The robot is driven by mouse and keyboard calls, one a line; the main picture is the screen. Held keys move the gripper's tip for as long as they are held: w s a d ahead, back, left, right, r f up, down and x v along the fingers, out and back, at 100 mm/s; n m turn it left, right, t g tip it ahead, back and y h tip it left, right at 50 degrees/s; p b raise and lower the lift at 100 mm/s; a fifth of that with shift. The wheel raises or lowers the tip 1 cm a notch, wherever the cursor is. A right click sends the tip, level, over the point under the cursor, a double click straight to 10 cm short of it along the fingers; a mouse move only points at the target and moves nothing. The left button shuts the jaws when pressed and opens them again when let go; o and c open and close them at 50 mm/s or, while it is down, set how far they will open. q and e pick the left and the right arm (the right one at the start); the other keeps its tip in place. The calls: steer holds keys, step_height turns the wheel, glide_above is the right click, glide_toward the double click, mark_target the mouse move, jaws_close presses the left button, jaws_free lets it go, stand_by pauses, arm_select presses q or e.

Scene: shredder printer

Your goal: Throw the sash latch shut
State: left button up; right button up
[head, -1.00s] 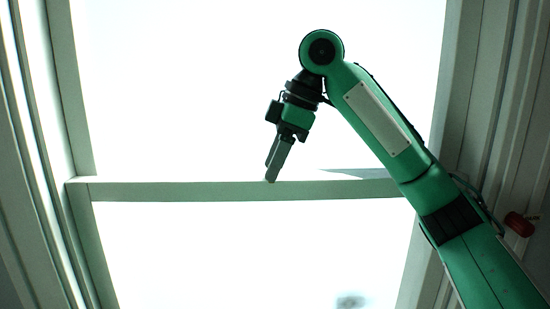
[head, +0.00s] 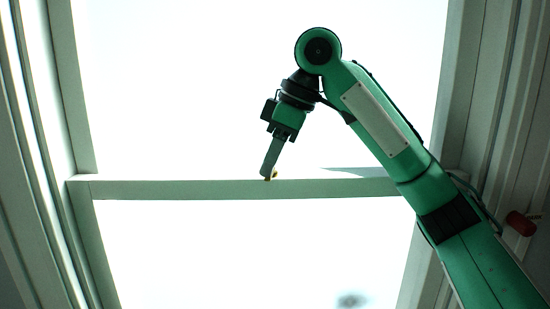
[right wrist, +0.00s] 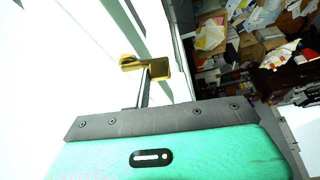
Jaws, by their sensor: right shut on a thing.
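The sash latch is a small brass piece on the top of the window's horizontal rail (head: 180,190). In the head view only a bit of the latch (head: 273,176) shows beside my fingertips. In the right wrist view the brass latch (right wrist: 158,72) shows more fully, with a rounded end at left and a flat lever part at right. My right gripper (head: 266,175) points down at the rail from above and is shut on the latch. In the right wrist view its fingers (right wrist: 146,84) meet the lever and hide part of it. My left gripper is out of view.
Bright glass fills the space above and below the rail. White window frame posts stand at left (head: 75,100) and right. A red object (head: 521,223) is at the right edge. The right wrist view shows cluttered papers and boxes (right wrist: 240,35) beyond the frame.

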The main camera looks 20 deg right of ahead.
steer(key=m, duration=0.2)
steer(key=w+a+m+t+h, duration=0.1)
steer(key=m, duration=0.2)
steer(key=w+a+m+t+h, duration=0.1)
steer(key=m, duration=0.2)
steer(key=shift+a, duration=0.15)
steer(key=m, duration=0.1)
steer(key=m+h, duration=0.1)
steer(key=w+m, duration=0.1)
steer(key=shift+a+m+t+h, duration=0.25)
steer(key=shift+m+t+h, duration=0.05)
steer(key=shift+m, duration=0.1)
steer(key=shift+w+m+h, duration=0.4)
steer(key=shift+m, duration=0.65)
steer(key=shift+w+m+h, duration=0.4)
steer(key=shift+m, duration=0.65)
steer(key=o, duration=1)
steer(key=shift+r, duration=0.1)
